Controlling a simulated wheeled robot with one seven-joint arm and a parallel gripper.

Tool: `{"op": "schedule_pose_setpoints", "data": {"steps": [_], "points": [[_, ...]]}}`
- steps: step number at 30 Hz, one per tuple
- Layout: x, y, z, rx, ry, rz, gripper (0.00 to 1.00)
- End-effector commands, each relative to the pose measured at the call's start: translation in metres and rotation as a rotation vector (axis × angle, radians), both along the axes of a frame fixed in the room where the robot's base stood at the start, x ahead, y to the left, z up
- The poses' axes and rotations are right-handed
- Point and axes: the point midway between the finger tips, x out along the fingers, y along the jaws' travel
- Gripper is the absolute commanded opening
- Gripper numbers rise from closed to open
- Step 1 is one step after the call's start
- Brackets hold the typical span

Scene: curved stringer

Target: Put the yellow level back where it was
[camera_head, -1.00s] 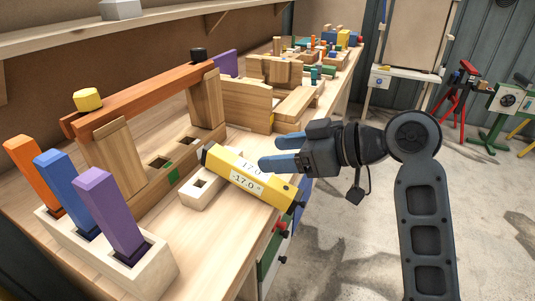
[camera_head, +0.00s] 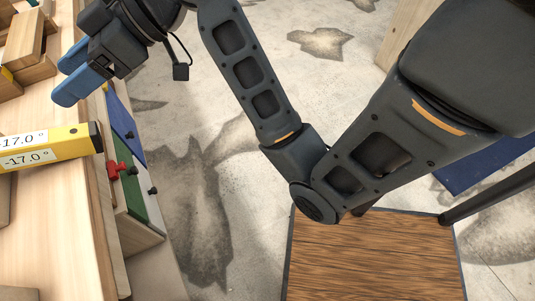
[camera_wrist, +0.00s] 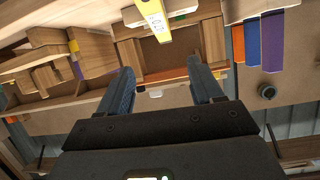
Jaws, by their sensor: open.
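The yellow level (camera_head: 60,148) enters the head view from the left edge, with its black end cap near the workbench's edge. Its displays read -17.0°. It also shows at the top of the wrist view (camera_wrist: 154,20), beyond my fingertips and between their lines. My gripper (camera_head: 66,77), with blue fingers, is at the upper left of the head view, apart from the level. In the wrist view my gripper (camera_wrist: 160,74) has its fingers spread with nothing between them. The level's other end is outside the head view.
Open concrete floor (camera_head: 200,180) lies beside the bench.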

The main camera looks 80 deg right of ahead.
Motion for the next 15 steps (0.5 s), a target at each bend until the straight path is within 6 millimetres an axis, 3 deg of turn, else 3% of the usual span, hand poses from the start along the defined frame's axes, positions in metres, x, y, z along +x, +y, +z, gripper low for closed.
{"op": "schedule_pose_setpoints", "data": {"steps": [8,15], "points": [[-0.026,0.027,-0.086,0.154,0.087,-0.285,0.66],[-0.082,0.038,-0.145,0.172,0.114,-0.507,0.66]]}}
